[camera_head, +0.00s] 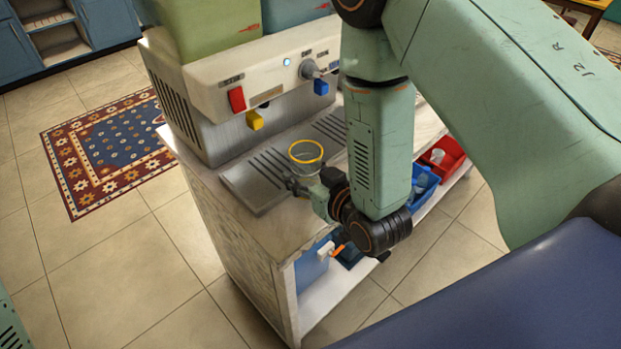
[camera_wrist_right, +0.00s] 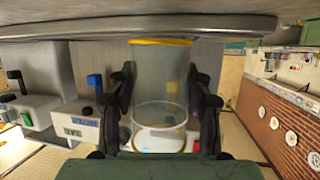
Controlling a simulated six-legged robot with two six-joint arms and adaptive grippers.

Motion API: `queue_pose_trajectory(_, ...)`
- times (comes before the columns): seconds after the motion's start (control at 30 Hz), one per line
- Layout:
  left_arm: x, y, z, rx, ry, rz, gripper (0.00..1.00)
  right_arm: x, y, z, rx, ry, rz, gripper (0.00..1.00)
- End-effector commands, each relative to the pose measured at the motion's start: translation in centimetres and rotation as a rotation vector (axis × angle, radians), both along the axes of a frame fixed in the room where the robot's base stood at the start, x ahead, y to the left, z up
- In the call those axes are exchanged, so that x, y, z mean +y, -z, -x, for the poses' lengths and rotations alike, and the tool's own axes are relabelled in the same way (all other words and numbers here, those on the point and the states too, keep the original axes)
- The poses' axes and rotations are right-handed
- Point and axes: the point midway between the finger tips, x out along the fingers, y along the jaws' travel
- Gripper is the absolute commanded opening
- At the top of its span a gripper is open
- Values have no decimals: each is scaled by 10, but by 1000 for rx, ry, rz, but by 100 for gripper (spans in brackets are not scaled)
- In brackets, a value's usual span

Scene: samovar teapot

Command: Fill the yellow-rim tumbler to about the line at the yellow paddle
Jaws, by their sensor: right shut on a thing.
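The clear yellow-rim tumbler (camera_head: 307,158) is at the front edge of the drip tray (camera_head: 258,186), in front of the dispenser and to the right of the yellow paddle (camera_head: 254,120). My right gripper (camera_head: 310,187) is shut around its side, its fingers on both sides of the glass in the wrist view (camera_wrist_right: 160,100). The tumbler's base is hidden in the head view, so I cannot tell whether it touches the tray. I see no clear liquid in it. The fill line is not discernible. My left gripper is not in view.
The dispenser (camera_head: 240,75) also has a red paddle (camera_head: 236,99) on the left and a blue paddle (camera_head: 321,87) on the right. A red bin (camera_head: 442,158) and a blue bin (camera_head: 424,186) sit low at the right. Patterned rug (camera_head: 110,150) lies left on the floor.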

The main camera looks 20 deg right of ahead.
Motion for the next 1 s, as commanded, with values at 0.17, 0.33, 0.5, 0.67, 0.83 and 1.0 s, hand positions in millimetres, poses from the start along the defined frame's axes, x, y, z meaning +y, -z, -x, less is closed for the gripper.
queue_pose_trajectory(0.17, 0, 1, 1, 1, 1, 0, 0, 7, 0, -19, -3, -3, 1, 18)
queue_pose_trajectory(0.33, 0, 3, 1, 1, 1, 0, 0, 13, 0, -37, -4, -2, 1, 18)
queue_pose_trajectory(0.5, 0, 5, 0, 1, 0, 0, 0, 19, -1, -53, -3, -2, 1, 18)
queue_pose_trajectory(0.67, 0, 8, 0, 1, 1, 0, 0, 25, 0, -69, -4, -1, 0, 18)
queue_pose_trajectory(0.83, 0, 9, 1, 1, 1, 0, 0, 31, 0, -84, -3, -1, 0, 18)
queue_pose_trajectory(1.0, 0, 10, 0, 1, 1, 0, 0, 35, 0, -97, -3, -1, 0, 18)
